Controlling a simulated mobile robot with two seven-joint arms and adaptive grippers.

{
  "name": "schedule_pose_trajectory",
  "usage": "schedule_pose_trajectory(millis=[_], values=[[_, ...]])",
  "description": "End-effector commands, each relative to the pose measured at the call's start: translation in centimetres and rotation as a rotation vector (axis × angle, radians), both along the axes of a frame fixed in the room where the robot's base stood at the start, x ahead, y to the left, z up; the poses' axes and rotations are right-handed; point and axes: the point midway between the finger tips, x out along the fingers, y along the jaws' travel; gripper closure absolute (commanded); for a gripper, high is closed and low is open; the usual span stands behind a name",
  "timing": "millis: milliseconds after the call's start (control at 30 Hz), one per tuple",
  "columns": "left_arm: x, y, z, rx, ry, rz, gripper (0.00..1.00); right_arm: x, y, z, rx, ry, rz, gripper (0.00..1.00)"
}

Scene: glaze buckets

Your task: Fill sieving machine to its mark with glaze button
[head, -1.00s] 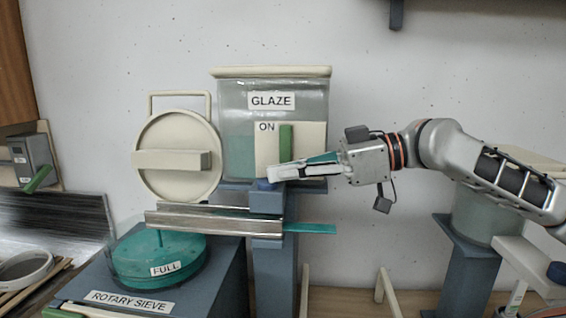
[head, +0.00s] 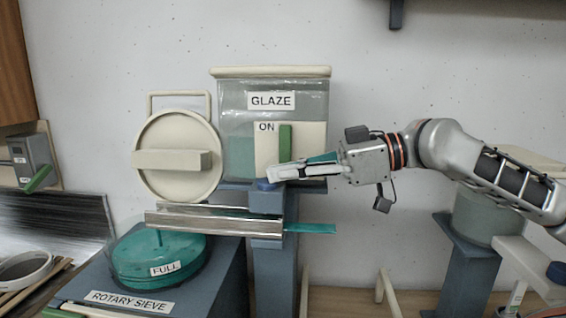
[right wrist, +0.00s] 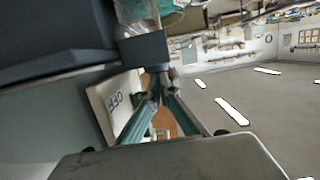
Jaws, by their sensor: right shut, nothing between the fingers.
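The glaze tank (head: 300,98) is clear, labelled GLAZE, with teal glaze inside. A cream plate on its front reads ON beside a green bar (head: 285,142). A small blue button (head: 267,184) sits on top of the blue post (head: 266,203) below. My right gripper (head: 272,173) is shut and empty, with its fingertips at the button; I cannot tell whether they press it. The fingers also show in the right wrist view (right wrist: 158,90). The rotary sieve bowl (head: 160,260) holds teal glaze up near its FULL label (head: 166,268). My left gripper is out of view.
A metal trough (head: 210,222) runs from the post over the sieve bowl. A round cream lid (head: 178,183) stands upright behind the bowl. A grey box with a green lever (head: 38,178) is on the left wall. Another blue stand (head: 468,262) is at right.

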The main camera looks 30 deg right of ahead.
Motion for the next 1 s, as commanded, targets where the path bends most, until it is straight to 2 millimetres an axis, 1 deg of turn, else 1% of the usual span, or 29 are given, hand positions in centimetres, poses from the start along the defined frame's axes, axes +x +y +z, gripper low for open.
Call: schedule_pose_trajectory(millis=[33,167,367,467,633,1000], values=[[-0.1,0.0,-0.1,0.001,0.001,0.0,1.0,-0.1,0.2,-1.5,-0.02,0.023,0.009,1.0],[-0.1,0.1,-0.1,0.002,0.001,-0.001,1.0,-0.3,0.2,-1.5,-0.023,0.026,0.013,1.0],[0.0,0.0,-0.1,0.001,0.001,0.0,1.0,-1.0,-0.2,-1.4,-0.031,0.027,0.027,1.0],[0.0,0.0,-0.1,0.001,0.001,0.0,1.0,-1.4,-0.6,-1.2,-0.032,0.026,0.026,1.0],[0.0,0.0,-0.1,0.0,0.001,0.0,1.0,-1.6,-2.0,-0.6,-0.021,0.021,0.0,1.0],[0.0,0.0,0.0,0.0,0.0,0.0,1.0,-3.2,-4.0,0.9,-0.01,0.004,0.002,1.0]])
